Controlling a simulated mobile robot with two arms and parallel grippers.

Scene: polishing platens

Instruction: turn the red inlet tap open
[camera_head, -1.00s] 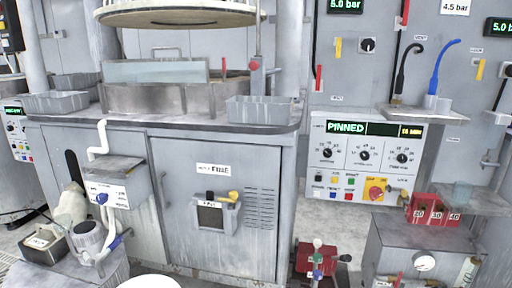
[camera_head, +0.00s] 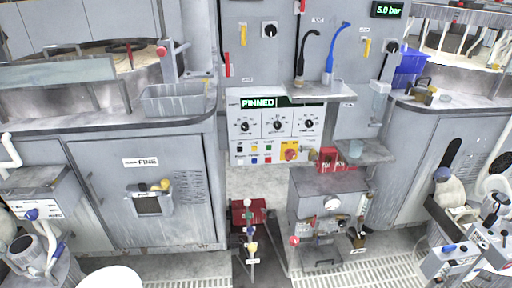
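Several red handles show, and I cannot tell which is the inlet tap. A small red knob (camera_head: 294,241) sits at the lower left of the grey floor unit (camera_head: 318,185), which has a round gauge (camera_head: 332,203). Left of it, a red box (camera_head: 240,214) stands behind a thin upright fitting (camera_head: 251,232) with small coloured knobs. A red lever (camera_head: 227,62) hangs upright on the grey wall panel, and another red lever (camera_head: 302,6) is at the top edge.
The control panel (camera_head: 275,127) reads PINNED. Below it is a red numbered rack (camera_head: 343,159). The FINE cabinet (camera_head: 120,215) stands left, another cabinet (camera_head: 425,165) right. Floor grating (camera_head: 330,277) is open in front.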

